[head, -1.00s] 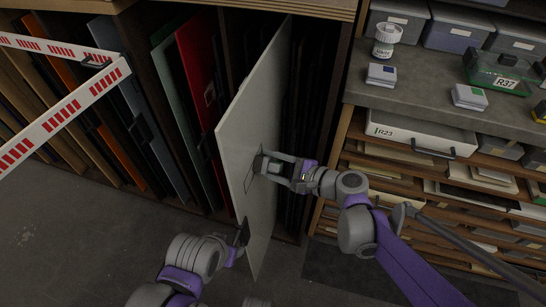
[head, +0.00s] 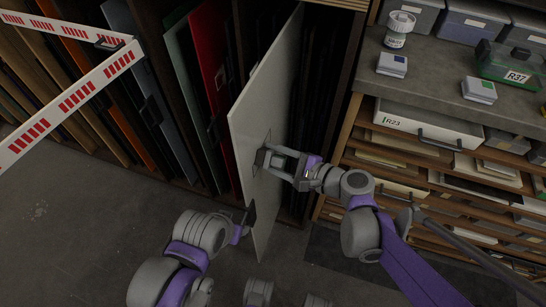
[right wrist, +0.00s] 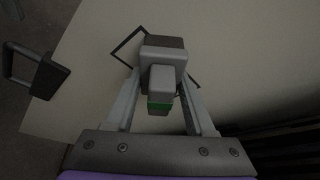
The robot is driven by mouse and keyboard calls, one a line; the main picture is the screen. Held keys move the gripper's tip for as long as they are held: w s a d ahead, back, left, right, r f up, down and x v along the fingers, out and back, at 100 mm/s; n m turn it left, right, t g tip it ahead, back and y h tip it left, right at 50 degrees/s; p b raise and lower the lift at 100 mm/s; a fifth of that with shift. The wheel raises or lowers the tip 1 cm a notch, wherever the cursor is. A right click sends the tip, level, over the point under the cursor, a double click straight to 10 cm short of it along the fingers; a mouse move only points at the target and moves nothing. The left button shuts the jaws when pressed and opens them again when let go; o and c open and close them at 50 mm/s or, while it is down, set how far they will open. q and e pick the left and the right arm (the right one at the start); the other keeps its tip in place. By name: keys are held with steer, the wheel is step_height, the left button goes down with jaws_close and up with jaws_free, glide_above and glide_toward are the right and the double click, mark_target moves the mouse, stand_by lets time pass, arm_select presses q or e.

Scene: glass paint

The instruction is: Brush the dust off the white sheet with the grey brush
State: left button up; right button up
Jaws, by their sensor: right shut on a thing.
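The white sheet (head: 270,100) is a tall panel standing on edge, sticking out of the rack. A dark square outline is on its face; I cannot make out dust. My right gripper (head: 276,162) is shut on the grey brush (right wrist: 160,78), a grey block with a green stripe and a dark front strip. In the right wrist view the brush lies over the outlined square, at or very close to the sheet; I cannot tell whether it touches. My left gripper (head: 243,230) is at the dark handle (right wrist: 38,72) on the sheet's front edge; its fingers are largely hidden.
A red panel (head: 205,50) and other upright panels fill the rack at left. A red-and-white barrier (head: 75,98) crosses the upper left. At right stand a grey counter (head: 440,85) with boxes and a jar (head: 398,30), and drawers below. The floor (head: 60,230) at lower left is clear.

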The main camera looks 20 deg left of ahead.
mark_target(272, 131)
steer(key=shift+w, duration=1.05)
steer(key=shift+w+d+b, duration=0.15)
steer(key=shift+w+b, duration=0.15)
steer(key=shift+w, duration=2.75)
steer(key=d, duration=0.6)
steer(key=shift+s, duration=0.15)
steer(key=d, duration=0.3)
